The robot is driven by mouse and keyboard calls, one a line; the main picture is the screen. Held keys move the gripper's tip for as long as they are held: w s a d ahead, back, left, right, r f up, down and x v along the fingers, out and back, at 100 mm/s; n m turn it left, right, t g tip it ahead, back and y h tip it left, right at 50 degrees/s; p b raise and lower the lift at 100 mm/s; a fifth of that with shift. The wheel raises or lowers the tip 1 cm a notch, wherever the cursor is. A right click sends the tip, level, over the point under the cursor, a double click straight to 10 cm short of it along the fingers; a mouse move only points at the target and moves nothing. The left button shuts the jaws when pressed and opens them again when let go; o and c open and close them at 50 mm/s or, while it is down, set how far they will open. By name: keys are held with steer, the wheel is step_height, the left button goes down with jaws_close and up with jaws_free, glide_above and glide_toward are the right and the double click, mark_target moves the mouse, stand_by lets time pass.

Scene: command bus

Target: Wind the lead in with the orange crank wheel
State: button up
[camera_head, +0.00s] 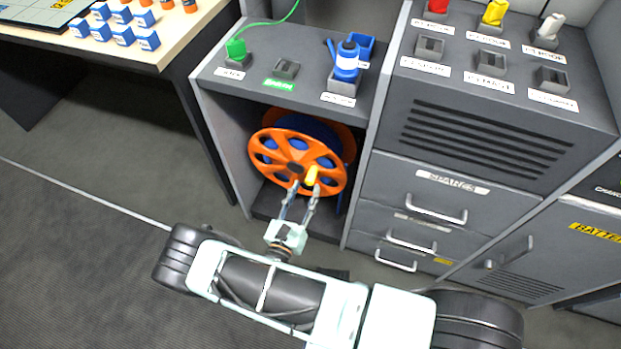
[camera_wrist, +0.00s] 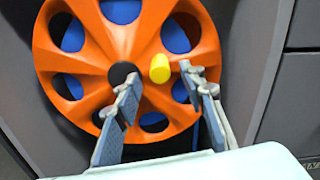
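The orange crank wheel (camera_head: 270,160) stands upright in an open bay of the grey cabinet, with a blue drum behind it. It fills much of the wrist view (camera_wrist: 85,45). Its yellow crank knob (camera_head: 312,175) sits right of the hub. My gripper (camera_head: 305,187) is open in front of the wheel. In the wrist view the yellow knob (camera_wrist: 159,68) appears between the spread fingertips of my gripper (camera_wrist: 160,80), nearer the right one; I cannot tell whether they touch. The green lead (camera_head: 272,23) runs up from a green plug (camera_head: 236,48) on the cabinet top.
The bay's side walls (camera_head: 228,145) stand close on both sides of the wheel. A blue plug (camera_head: 347,62) sits in a socket above it. Drawers with handles (camera_head: 437,213) are to the right, a table (camera_head: 165,45) with blue blocks to the left. The floor (camera_head: 90,170) at left is clear.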

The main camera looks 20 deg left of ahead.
mark_target(309, 183)
steer(key=w, duration=0.5)
steer(key=shift+d+b, duration=0.2)
steer(key=shift+b, duration=0.1)
jaws_close()
